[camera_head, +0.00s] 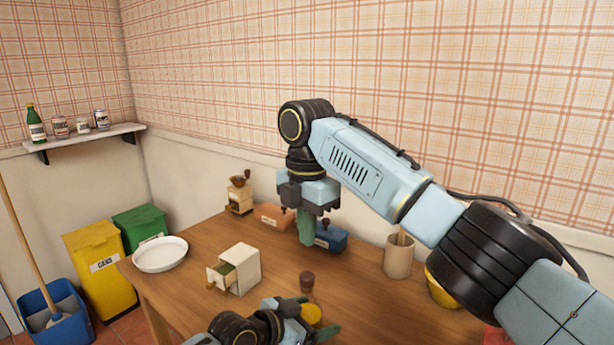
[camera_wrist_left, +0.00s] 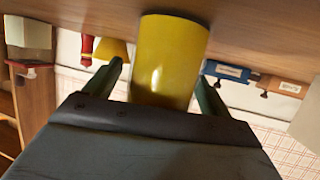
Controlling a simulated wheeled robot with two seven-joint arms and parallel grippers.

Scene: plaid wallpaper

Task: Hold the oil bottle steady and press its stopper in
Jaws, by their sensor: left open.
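The oil bottle (camera_head: 311,314) shows as a small yellow body low in the head view, with a brown stopper (camera_head: 307,283) above it. Its yellow cylinder (camera_wrist_left: 170,60) stands between my left fingers in the left wrist view; the stopper is not visible there. My left gripper (camera_head: 317,318) is open around the bottle, with a gap on the left finger's side in the wrist view and the right finger close to it. My right gripper (camera_head: 305,243) points down behind the stopper, apart from it. Its green fingers look together and empty.
A cream box with an open drawer (camera_head: 246,261) and a white plate (camera_head: 160,254) lie left on the table. A utensil cup (camera_head: 398,258) and yellow bowl (camera_head: 442,291) are right.

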